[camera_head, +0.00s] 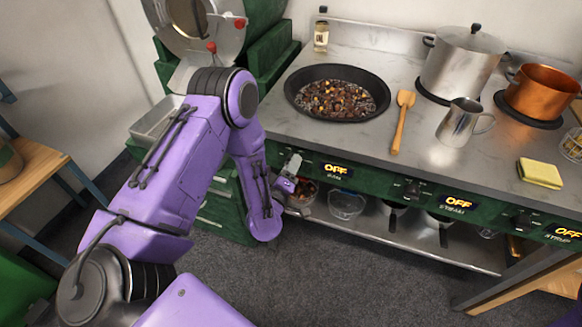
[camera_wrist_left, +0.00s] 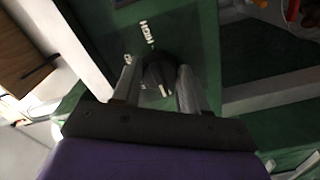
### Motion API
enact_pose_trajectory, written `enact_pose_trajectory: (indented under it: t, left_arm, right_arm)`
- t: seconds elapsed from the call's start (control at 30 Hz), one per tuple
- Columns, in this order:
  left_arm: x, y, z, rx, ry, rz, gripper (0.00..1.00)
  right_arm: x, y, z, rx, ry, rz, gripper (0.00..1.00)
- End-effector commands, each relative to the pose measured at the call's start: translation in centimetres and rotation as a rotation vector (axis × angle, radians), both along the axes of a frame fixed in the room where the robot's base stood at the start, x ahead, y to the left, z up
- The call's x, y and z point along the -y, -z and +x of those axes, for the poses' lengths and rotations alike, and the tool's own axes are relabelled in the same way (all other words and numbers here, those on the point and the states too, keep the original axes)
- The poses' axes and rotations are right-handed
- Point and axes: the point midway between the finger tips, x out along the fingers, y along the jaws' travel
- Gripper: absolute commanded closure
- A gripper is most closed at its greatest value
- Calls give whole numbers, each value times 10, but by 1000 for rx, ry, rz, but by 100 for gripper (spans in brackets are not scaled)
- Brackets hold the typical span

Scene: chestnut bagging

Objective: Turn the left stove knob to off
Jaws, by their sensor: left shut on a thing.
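The left stove knob (camera_wrist_left: 160,76) is a dark round knob on the green front panel, with white lettering beside it. In the left wrist view it sits between the two grey fingers of my left gripper (camera_wrist_left: 158,88), which is shut on it. In the head view my left gripper (camera_head: 288,176) is at the stove's front panel, and the knob is hidden there by the gripper and arm. The display (camera_head: 335,169) just right of the gripper reads OFF. My right gripper is not seen.
Two more displays (camera_head: 459,203) along the panel read OFF. Bowls and pans sit on the shelf below.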

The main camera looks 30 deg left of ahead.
Motion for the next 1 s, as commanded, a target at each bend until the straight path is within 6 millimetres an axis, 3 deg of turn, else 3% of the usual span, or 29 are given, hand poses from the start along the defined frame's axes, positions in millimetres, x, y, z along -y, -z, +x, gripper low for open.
enact_pose_trajectory:
  t: [0.17, 0.2, 0.27, 0.3, 0.63, 1.0]
  left_arm:
    - [0, 1, -1, -2, 0, -2, 87]
    - [0, 1, -1, -2, 0, -2, 54]
    - [0, 1, -1, -2, 0, -1, 34]
    - [0, 1, -1, -1, -1, -1, 32]
    - [2, 2, -6, -2, 1, 0, 32]
    - [21, 4, -84, -5, 6, 2, 32]
  right_arm:
    - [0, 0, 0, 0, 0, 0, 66]
    - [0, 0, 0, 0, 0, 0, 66]
    - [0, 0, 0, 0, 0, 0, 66]
    - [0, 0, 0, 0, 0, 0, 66]
    - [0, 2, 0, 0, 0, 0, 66]
    - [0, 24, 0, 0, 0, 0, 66]
